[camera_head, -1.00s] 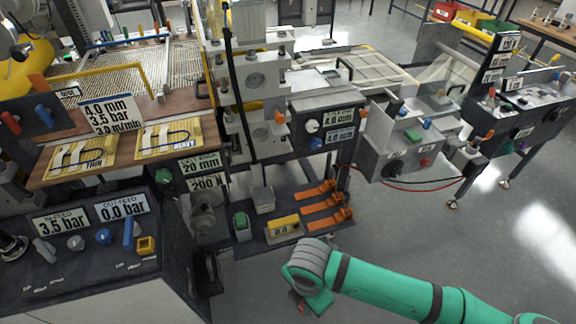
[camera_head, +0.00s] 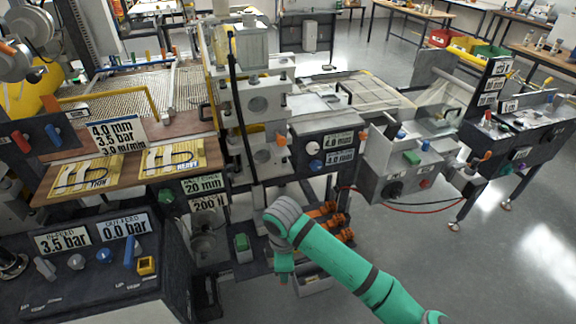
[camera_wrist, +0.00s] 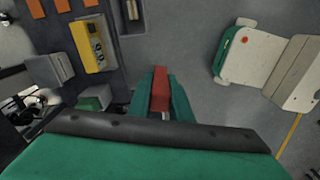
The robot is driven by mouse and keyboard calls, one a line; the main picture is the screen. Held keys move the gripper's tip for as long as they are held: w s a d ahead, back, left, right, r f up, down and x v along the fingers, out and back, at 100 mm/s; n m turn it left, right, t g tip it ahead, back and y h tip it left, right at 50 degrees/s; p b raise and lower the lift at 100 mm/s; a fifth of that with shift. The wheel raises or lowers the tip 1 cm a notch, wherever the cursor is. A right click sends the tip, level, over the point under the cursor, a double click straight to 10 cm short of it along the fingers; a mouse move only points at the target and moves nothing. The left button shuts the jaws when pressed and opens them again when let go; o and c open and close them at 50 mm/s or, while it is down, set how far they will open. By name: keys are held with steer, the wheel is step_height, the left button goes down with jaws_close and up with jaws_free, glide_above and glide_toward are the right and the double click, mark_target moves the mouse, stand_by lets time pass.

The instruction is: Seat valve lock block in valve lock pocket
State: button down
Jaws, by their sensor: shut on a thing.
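A red block (camera_wrist: 160,90), which looks like the valve lock block, is between the green fingers of my gripper (camera_wrist: 161,88) in the wrist view. The gripper is shut on it. I cannot tell for sure which opening is the valve lock pocket. A narrow recess (camera_wrist: 132,14) shows in the dark shelf ahead of the block in the wrist view.
The low dark shelf carries a yellow display box (camera_wrist: 90,46), a green-topped block (camera_head: 241,242), a grey block (camera_wrist: 48,70) and orange clamps (camera_head: 325,210). A grey bin (camera_head: 315,284) is beside my gripper. Bare floor (camera_head: 480,270) lies to the right.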

steer(key=w+f+m, duration=0.6)
steer(key=m, duration=0.4)
steer(key=s+f+m, duration=0.3)
steer(key=f+m, duration=0.1)
steer(key=f, duration=0.3)
steer(key=s+f+m, duration=0.4)
steer(key=f, duration=0.3)
steer(key=shift+d+m, duration=0.3)
steer(key=shift+d, duration=0.1)
steer(key=shift+f, duration=0.1)
steer(key=shift+s+d, duration=0.2)
steer(key=shift+d, duration=0.05)
